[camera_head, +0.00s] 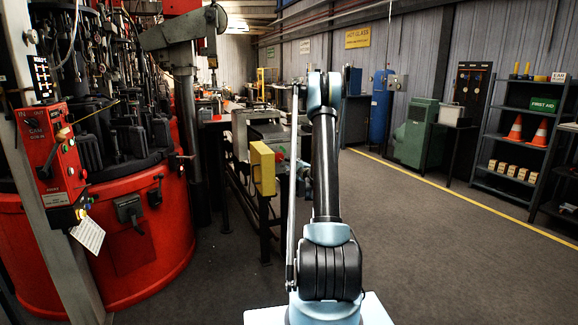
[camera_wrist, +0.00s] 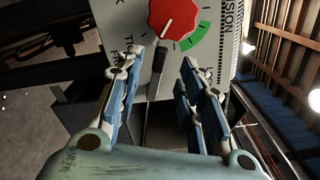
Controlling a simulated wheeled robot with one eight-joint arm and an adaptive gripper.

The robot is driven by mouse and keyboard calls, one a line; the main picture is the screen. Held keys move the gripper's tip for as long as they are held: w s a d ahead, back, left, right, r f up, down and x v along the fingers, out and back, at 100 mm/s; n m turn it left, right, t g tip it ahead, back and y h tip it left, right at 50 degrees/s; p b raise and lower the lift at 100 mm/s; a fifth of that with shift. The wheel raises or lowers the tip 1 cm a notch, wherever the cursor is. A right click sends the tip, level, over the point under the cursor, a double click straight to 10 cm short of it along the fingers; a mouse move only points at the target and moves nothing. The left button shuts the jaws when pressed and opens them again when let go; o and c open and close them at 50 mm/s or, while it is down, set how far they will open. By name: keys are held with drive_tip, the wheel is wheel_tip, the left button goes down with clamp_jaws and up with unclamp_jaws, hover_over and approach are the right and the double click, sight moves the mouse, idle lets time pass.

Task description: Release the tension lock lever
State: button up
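In the wrist view a light grey panel (camera_wrist: 116,18) carries a red knob (camera_wrist: 172,17) with a white pointer line and a green arc beside it. The word "TENSION" and partly readable lettering, including what looks like "LOCK", are printed on it. A dark, slim lever (camera_wrist: 158,65) sits just below the knob. My gripper (camera_wrist: 162,68) is open, with one finger on each side of the lever and a visible gap to both. I cannot tell how deep the fingertips reach. In the head view my arm hides most of the gripper.
In the head view a yellow box (camera_head: 262,168) stands left of my arm on a dark bench frame. A large red rotary machine (camera_head: 150,235) with a red control box (camera_head: 52,155) fills the left side. The floor (camera_head: 430,255) to the right is clear up to the shelves (camera_head: 520,130).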

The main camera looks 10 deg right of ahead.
drive_tip(key=v, duration=0.6)
